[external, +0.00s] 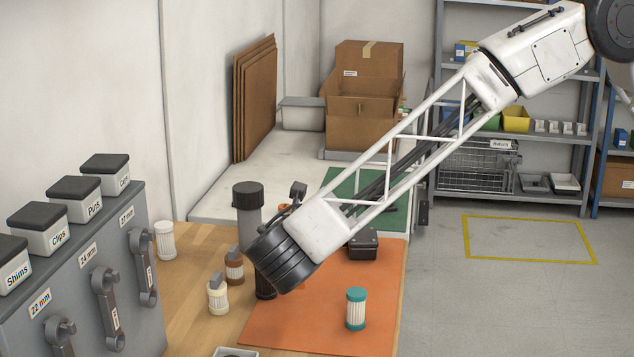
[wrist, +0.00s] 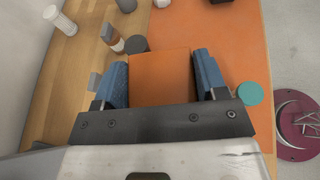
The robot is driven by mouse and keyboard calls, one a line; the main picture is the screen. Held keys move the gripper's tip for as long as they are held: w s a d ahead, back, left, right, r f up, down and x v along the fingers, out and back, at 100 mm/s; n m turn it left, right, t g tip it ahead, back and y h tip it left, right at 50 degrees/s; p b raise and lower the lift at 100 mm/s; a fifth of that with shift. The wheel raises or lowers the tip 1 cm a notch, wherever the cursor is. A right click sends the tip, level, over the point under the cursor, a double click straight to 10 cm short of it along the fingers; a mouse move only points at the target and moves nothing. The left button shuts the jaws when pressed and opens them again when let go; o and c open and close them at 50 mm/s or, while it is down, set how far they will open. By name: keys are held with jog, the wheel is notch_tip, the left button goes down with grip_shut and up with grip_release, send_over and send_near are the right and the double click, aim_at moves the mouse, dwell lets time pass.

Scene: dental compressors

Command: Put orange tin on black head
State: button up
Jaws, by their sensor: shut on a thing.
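My gripper (wrist: 163,84) has blue fingertips, shut on the two sides of the orange tin (wrist: 160,75), a box with a plain flat top in the wrist view. In the external view a black cylinder (external: 265,287) shows partly below my wrist. I cannot tell the height gap between tin and head.
A grey post with a black cap (external: 247,192) stands behind my wrist. A teal-capped filter (external: 356,310) stands on the orange mat (external: 310,330). A black case (external: 363,245) lies behind.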

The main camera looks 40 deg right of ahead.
jog(key=w+d+f+m+h, duration=0.1)
jog(key=w+d, duration=0.9)
jog(key=d, duration=0.4)
jog(key=w+d, duration=1)
jog(key=d, duration=0.4)
jog(key=w+d+f, duration=0.1)
jog(key=w+d, duration=0.2)
jog(key=d, duration=1.3)
jog(key=w+d+f+m+g, duration=0.1)
jog(key=w+d, duration=0.3)
jog(key=d, duration=1.1)
jog(key=shift+d+g+h, duration=0.3)
jog(key=shift+d+h, duration=0.1)
jog(key=shift+f, duration=0.1)
jog(key=w+f, duration=0.1)
jog(key=w, duration=1.5)
jog(key=shift+a+f, duration=0.15)
jog(key=shift+f, duration=0.1)
jog(key=shift+f, duration=1.75)
